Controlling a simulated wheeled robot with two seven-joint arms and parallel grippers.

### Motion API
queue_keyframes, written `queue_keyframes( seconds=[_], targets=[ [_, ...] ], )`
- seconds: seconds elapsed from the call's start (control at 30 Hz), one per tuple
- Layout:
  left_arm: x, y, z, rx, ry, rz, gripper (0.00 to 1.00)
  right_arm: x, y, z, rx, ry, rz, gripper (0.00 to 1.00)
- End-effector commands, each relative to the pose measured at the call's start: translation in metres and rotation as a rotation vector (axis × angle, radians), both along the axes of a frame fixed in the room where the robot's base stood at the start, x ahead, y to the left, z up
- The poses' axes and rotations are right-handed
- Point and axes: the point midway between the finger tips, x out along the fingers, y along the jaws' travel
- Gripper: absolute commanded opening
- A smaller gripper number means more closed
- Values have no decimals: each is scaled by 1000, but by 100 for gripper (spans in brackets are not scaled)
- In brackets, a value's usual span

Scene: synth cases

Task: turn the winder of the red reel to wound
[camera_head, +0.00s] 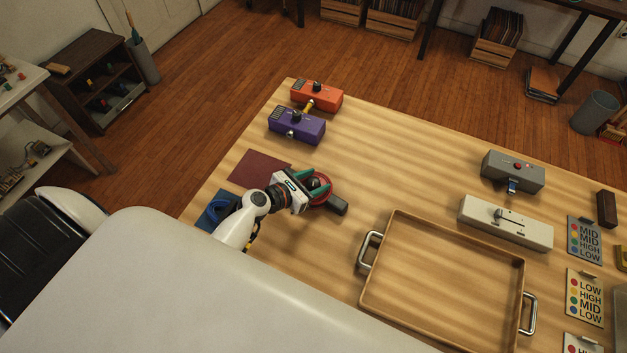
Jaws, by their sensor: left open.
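The red reel (327,198) lies on the wooden table, left of the tray. A dark grey block (338,205) sticks out at its lower right. A dark round knob, likely the winder (313,183), shows on top of the reel. My left gripper (307,185) is open at the reel, with its teal fingers on either side of the knob. I cannot tell whether the fingers touch it. The gripper body hides the left part of the reel, and I cannot read the winder's setting. My right gripper is not in view.
A dark red mat (259,168), a purple box (297,127) and an orange box (318,96) are farther back. A wooden tray (398,216) stands to the right. The table's back middle is clear.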

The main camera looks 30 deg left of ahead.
Motion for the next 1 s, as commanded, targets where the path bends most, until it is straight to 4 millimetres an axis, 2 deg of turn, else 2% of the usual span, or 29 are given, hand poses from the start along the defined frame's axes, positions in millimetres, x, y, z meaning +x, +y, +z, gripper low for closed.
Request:
queue_keyframes(
  seconds=[0.2, 0.4, 0.5, 0.77, 1.0],
  targets=[
    [0, 0, 0, 0, 0, 0, 52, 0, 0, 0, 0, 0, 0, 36],
    [0, 0, 0, 0, 0, 0, 19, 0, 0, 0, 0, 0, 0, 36],
    [0, 0, 0, 0, 0, 0, 7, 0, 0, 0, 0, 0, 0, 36],
    [0, 1, -1, 2, -1, -33, 7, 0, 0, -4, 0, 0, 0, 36],
    [1, 2, -2, 4, -1, -165, 7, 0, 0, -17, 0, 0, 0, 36]
  ],
)
